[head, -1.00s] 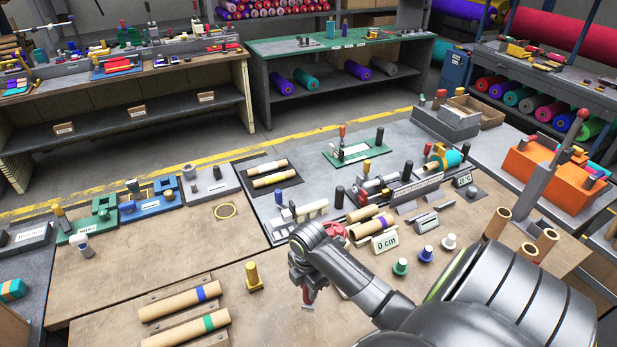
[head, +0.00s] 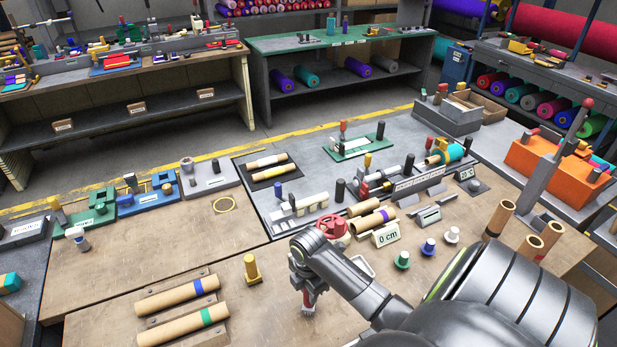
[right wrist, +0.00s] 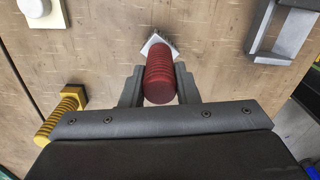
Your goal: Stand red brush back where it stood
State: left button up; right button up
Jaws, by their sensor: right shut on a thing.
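The red brush (right wrist: 160,76) has a ribbed dark red handle and a pale metal end. In the right wrist view it sits between the two fingers of my right gripper (right wrist: 159,88), which is shut on its handle. In the head view the brush (head: 308,300) hangs roughly upright, end down, below my right gripper (head: 306,285), over the front wooden bench. I cannot tell whether its end touches the wood. My left gripper is not in view.
A yellow ribbed peg (head: 252,270) stands left of the brush. Cardboard tubes (head: 178,297) lie further left. A red wheel-like part (head: 333,228), a "0 cm" sign (head: 386,237) and green (head: 402,260), blue and white pegs stand behind and right. Bare wood surrounds the brush.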

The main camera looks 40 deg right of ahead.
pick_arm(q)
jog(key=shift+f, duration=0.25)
pick_arm(e)
jog(key=shift+f, duration=0.45)
jog(key=o, duration=1)
jog(key=shift+o, duration=0.2)
